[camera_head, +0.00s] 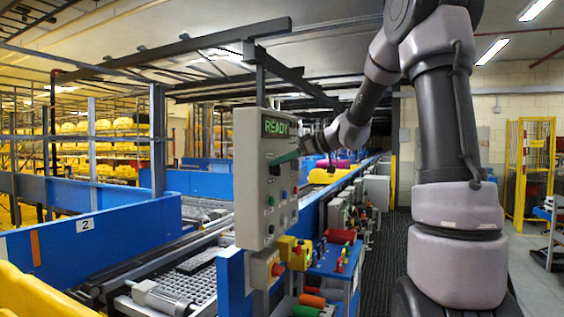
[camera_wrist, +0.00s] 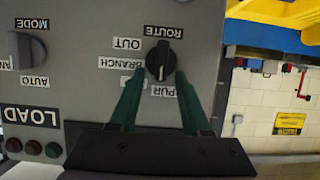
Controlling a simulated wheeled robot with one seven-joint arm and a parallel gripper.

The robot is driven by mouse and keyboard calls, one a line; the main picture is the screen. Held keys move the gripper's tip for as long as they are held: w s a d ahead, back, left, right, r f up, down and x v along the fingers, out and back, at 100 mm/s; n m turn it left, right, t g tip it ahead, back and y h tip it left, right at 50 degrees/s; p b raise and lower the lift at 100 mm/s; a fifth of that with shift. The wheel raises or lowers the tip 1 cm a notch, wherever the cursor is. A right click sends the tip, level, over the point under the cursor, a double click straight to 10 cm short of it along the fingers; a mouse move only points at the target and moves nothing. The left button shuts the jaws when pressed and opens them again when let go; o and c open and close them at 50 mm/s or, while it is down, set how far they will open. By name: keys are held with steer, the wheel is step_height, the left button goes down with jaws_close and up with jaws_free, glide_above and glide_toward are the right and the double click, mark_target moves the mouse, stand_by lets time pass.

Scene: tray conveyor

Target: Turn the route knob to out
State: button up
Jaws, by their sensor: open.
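The route knob (camera_wrist: 160,61) is a black round knob with a raised grip bar on the grey panel, seen upside down in the wrist view. A pale mark on its bar points down in the picture, toward the SPUR label (camera_wrist: 163,91). The OUT label (camera_wrist: 128,43) is at its upper left, with the BRANCH label (camera_wrist: 124,65) below that. My gripper (camera_wrist: 159,73) is open, its green fingers reaching up on either side of the knob's lower part. I cannot tell whether they touch it. In the head view my gripper (camera_head: 287,158) is at the control panel (camera_head: 250,190).
A mode knob (camera_wrist: 27,49) and a LOAD label (camera_wrist: 30,115) with round buttons share the panel. The panel display (camera_head: 275,127) reads READY. A yellow box with a red button (camera_head: 280,268) is below. The conveyor (camera_head: 200,285) runs behind the panel.

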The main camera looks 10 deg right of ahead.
jaws_close()
steer(key=f+m+y, duration=0.1)
steer(key=m+y, duration=0.2)
steer(key=m, duration=0.3)
steer(key=w+d+f+m+g+y, duration=0.1)
steer(key=m+y, duration=0.1)
steer(key=m, duration=0.5)
steer(key=w+f+m+g+y, duration=0.1)
steer(key=f+m+y, duration=0.1)
steer(key=m, duration=0.4)
steer(key=shift+d+m+y, duration=0.15)
steer(key=shift+m+y, duration=0.15)
steer(key=shift+y, duration=0.5)
steer(key=shift+s, duration=0.1)
stand_by(0.5)
jaws_free()
